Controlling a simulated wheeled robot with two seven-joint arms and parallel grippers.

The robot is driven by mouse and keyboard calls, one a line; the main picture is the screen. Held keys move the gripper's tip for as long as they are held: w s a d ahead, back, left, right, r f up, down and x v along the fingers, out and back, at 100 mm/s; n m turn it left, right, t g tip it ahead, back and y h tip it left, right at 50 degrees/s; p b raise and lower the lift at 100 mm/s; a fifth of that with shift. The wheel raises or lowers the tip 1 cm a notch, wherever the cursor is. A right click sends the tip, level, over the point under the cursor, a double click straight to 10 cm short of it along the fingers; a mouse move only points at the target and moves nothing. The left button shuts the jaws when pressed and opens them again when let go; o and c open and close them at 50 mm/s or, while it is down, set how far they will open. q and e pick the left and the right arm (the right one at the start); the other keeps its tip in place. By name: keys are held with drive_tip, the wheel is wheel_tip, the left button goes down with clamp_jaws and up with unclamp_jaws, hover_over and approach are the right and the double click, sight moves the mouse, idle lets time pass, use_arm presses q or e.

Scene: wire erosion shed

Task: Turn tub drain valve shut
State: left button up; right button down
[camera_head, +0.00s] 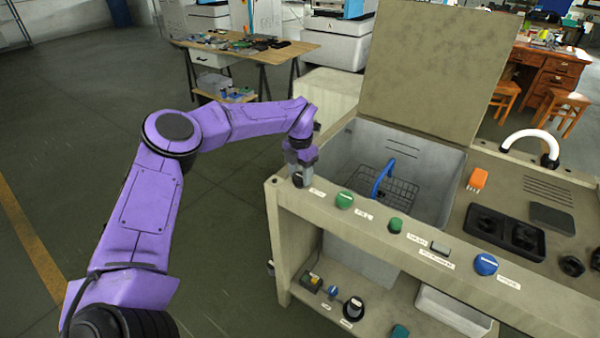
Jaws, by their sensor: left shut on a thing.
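My left gripper (301,172) points down at the left front corner of the bench's top ledge. Its fingers are shut on a small dark knob (298,181), which they partly hide. A small white label lies just right of this knob, too small to read. The tub (432,172) is a grey basin behind the ledge, with its lid (435,65) standing open. I cannot tell from the labels which control is the drain valve. My right gripper is not in view.
Along the ledge sit a green knob (345,200), a smaller green knob (395,225) and a blue knob (485,264). A wire basket (398,190) with a blue handle is in the tub. A black knob (353,308) is on the lower shelf. The floor at left is clear.

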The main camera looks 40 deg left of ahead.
sight(300, 175)
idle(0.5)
use_arm(q)
drive_tip(key=o, duration=1)
drive_tip(key=shift+o, duration=0.2)
drive_tip(key=shift+r, duration=0.1)
wheel_tip(300, 175, up, 10)
drive_tip(key=b, duration=0.1)
drive_tip(key=shift+r+b, duration=0.2)
drive_tip(key=shift+b, duration=0.2)
drive_tip(key=shift+a, duration=0.1)
